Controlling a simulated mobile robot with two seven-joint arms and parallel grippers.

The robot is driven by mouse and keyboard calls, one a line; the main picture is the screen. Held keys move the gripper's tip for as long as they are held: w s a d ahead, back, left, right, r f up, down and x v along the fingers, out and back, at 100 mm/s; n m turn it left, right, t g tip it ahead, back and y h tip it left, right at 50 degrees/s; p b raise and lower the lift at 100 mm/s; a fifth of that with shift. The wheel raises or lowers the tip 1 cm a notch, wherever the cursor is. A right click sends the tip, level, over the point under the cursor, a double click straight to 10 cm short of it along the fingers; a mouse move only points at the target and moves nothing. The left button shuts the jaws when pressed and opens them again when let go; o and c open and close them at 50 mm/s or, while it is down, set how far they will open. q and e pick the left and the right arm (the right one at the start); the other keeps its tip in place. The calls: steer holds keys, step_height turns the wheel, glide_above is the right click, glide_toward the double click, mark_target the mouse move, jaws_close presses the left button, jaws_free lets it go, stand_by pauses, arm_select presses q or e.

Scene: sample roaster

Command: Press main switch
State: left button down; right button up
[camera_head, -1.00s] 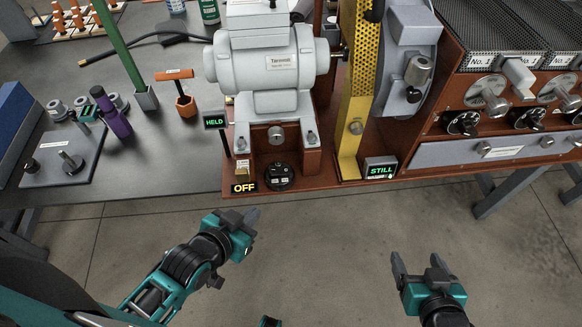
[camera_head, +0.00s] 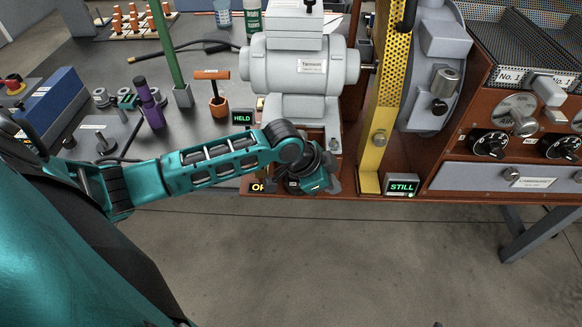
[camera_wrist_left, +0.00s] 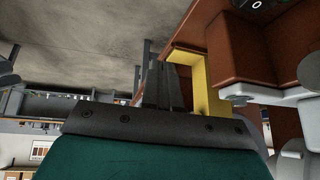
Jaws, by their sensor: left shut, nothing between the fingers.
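My left gripper (camera_head: 328,182) is at the front edge of the brown machine base, in front of the grey motor (camera_head: 300,70). Its fingers (camera_wrist_left: 166,86) are shut with nothing between them in the left wrist view. In the head view the gripper and wrist hide most of the black switch beside the OFF sign (camera_head: 257,188), which is itself partly covered. In the left wrist view part of a black switch with a white 0 (camera_wrist_left: 257,4) shows at the top right, apart from the fingertips. My right gripper is not in view.
A yellow perforated guard (camera_head: 383,110) and a STILL display (camera_head: 401,185) stand right of my left gripper. A HELD display (camera_head: 242,117) is behind my forearm. A purple tool (camera_head: 150,105) stands on the bench at left. Open floor lies in front.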

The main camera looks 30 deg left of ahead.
arm_select(q)
steer(key=w+a+r+m+g+y+b, duration=0.1)
steer(key=w+a+r+g, duration=0.2)
steer(key=a, duration=0.4)
step_height(320, 180, up, 6)
steer(key=y+b, duration=0.1)
steer(key=y, duration=0.1)
glide_above(289, 172)
steer(key=shift+s+a+r+m+g, duration=0.15)
steer(key=shift+s+a+m+g, duration=0.15)
steer(key=shift+a+m+g, duration=0.15)
steer(key=f+b, duration=0.1)
steer(key=f, duration=0.3)
steer(key=d+f, duration=0.1)
steer(key=f, duration=0.3)
steer(key=f+b, duration=0.1)
steer(key=f, duration=0.3)
steer(key=shift+w+d+f+b, duration=0.15)
steer(key=shift+w+f+b, duration=0.05)
steer(key=shift+w+b, duration=0.2)
steer(key=shift+s+f, duration=0.1)
steer(key=shift+f, duration=0.65)
